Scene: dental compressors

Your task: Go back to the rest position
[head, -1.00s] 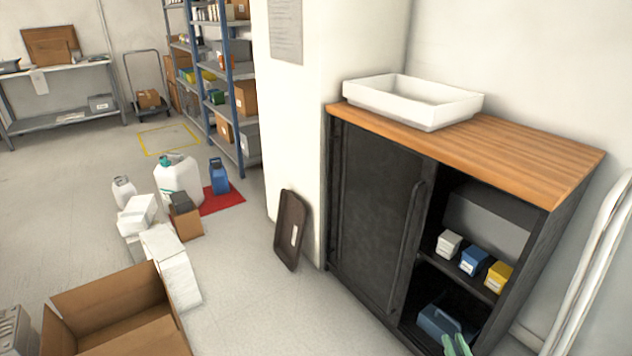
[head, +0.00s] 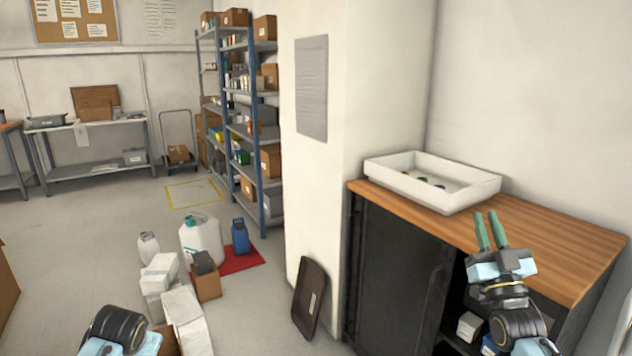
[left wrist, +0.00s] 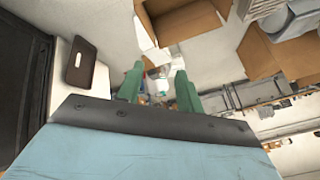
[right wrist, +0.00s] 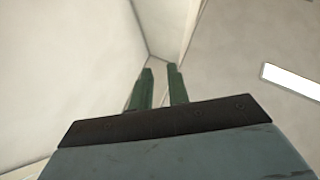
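My right gripper (head: 486,213) is raised in front of the cabinet's wooden top in the head view, fingers pointing up. Its green fingers are apart with nothing between them, as the right wrist view (right wrist: 160,68) also shows. My left arm shows at the bottom left of the head view, with its fingers out of frame. In the left wrist view, my left gripper (left wrist: 159,70) has its fingers spread and empty, above the floor area.
The dark cabinet (head: 395,275) carries a white tray (head: 430,195) with small items in it; its open side is partly hidden by my right arm. A brown tray (head: 309,298) leans against the pillar. Jugs and boxes (head: 200,240) stand on the floor left of it.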

